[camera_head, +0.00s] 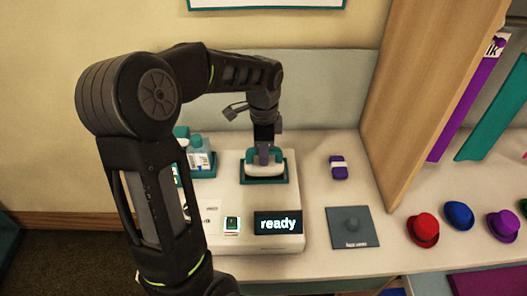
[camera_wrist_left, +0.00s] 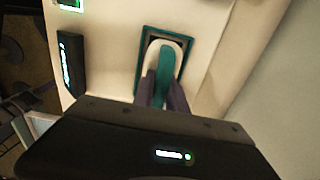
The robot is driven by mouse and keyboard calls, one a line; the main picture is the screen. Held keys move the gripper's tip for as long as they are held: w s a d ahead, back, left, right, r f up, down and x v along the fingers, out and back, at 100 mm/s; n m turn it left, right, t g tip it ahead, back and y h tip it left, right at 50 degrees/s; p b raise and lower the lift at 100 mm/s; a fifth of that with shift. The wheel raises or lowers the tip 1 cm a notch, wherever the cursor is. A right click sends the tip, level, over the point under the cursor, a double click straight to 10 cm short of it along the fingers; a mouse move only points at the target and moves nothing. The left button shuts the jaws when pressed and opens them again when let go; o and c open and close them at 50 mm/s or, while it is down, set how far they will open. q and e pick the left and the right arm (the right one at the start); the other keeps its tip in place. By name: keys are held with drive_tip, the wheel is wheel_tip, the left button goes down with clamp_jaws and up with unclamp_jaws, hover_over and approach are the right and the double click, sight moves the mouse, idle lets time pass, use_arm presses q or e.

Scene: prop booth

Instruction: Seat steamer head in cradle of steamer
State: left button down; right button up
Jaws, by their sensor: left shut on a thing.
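The steamer (camera_head: 225,228) is a white box on the counter with a dark display reading "ready". On its top, towards the back right, is the cradle (camera_head: 286,182), a teal rectangular frame. The steamer head (camera_head: 250,170), white with a teal top, is within the cradle's outline. My left gripper (camera_head: 263,156) points down from above and is shut on the steamer head. In the left wrist view the gripper's fingers (camera_wrist_left: 161,92) grip the teal part of the steamer head (camera_wrist_left: 180,48), inside the teal frame. I cannot tell whether it rests fully on the bottom. My right gripper is not in view.
Bottles (camera_head: 203,155) stand in a teal holder at the steamer's left. A purple item with a white band (camera_head: 338,167) and a grey mat (camera_head: 352,228) lie to the right. A wooden partition (camera_head: 408,100) rises beyond, with several small hats (camera_head: 423,230) at the right.

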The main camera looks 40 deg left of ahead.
use_arm(q)
drive_tip(key=shift+f, duration=0.15)
idle(0.5)
drive_tip(key=shift+f+b, duration=0.4)
drive_tip(key=shift+f, duration=0.05)
drive_tip(key=c, duration=1.3)
unclamp_jaws()
drive_tip(key=shift+o, duration=0.2)
wheel_tip(320, 180, up, 8)
drive_tip(key=shift+f+b, duration=0.1)
drive_tip(key=shift+b, duration=0.25)
